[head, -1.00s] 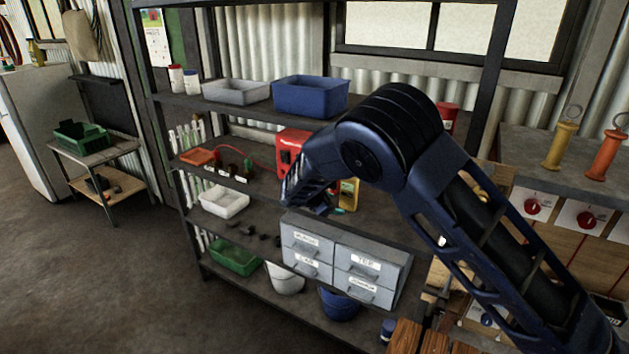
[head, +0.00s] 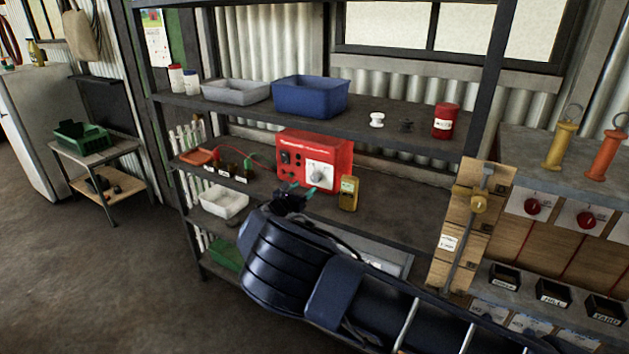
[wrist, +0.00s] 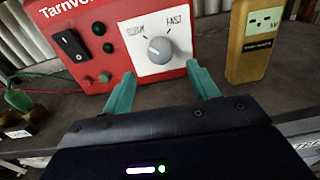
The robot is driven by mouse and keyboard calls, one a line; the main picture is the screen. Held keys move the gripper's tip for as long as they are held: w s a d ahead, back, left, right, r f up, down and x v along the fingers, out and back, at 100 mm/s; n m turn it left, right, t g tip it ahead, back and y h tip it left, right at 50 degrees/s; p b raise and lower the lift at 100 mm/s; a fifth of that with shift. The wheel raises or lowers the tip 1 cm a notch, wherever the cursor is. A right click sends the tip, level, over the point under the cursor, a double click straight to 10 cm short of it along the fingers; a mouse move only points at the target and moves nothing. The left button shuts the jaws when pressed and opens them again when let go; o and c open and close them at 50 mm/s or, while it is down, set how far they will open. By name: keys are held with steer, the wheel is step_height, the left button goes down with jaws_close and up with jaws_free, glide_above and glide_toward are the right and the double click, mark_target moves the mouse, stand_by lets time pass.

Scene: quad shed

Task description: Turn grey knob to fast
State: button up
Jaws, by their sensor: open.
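The grey knob (wrist: 160,50) sits on a white plate on the front of a red box (head: 299,158). In the wrist view the plate reads SLOW at the upper left and FAST at the upper right. The knob's pointer mark seems to point up and to the left, toward SLOW. The knob also shows small in the head view (head: 317,172). My gripper (wrist: 163,92) is open, with its two green fingers apart. The fingers are in front of and below the knob, one to each side in the picture, and nothing is between them.
A yellow meter (wrist: 257,40) stands just right of the red box. A black rocker switch (wrist: 70,44) and small round buttons are left of the knob. Green and red leads and small labelled blocks lie at the left. A blue bin (head: 311,97) is on the shelf above.

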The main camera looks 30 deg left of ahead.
mark_target(314, 180)
steer(key=w, duration=0.8)
steer(key=shift+w+d, duration=0.15)
steer(key=shift+w, duration=0.1)
steer(key=c, duration=1)
